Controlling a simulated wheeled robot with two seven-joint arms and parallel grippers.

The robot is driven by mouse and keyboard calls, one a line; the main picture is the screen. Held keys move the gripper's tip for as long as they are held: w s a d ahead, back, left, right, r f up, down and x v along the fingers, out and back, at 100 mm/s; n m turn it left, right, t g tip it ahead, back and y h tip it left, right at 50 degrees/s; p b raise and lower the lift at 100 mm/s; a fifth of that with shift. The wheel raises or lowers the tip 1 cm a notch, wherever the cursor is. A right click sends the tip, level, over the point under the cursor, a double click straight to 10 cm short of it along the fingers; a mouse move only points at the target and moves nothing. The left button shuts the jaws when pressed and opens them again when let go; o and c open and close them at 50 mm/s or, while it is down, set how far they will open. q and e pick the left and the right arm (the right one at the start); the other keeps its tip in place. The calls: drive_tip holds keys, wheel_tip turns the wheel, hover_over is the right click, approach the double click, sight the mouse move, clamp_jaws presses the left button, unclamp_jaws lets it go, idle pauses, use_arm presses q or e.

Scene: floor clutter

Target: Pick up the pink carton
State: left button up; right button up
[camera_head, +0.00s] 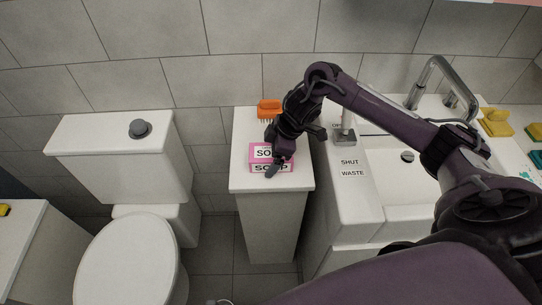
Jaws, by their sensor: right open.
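The pink carton (258,153), with a white label reading "SO...", sits on top of a narrow white cabinet (245,184) between the toilet and the sink. My right gripper (278,165) is at the carton's right side, pointing down, with a dark finger in front of the carton's right part. The gripper is open. The hand covers part of the carton, and I cannot tell whether a finger touches it. My left gripper is not in view.
An orange brush (268,108) lies behind the carton near the wall. A toilet (125,250) stands to the left. A sink (400,180) with a tall faucet (440,75) is on the right. Yellow and teal sponges (497,122) lie at the far right.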

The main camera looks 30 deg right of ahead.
drive_tip(key=c, duration=1.1)
drive_tip(key=shift+r+b, duration=0.25)
drive_tip(key=shift+b, duration=0.05)
wheel_tip(320, 180, up, 20)
drive_tip(key=p, duration=0.6)
drive_tip(key=s+a+m+t+h, duration=0.1)
drive_tip(key=m, duration=0.3)
drive_tip(key=s+a+m+h, duration=0.1)
drive_tip(key=a+m, duration=0.1)
drive_tip(key=m, duration=0.2)
drive_tip(key=s+a+m+t+h, duration=0.1)
drive_tip(key=s+a+m+h, duration=0.1)
drive_tip(key=m, duration=0.2)
drive_tip(key=shift+a+f+m+t, duration=0.25)
drive_tip(key=shift+f+m+t, duration=0.05)
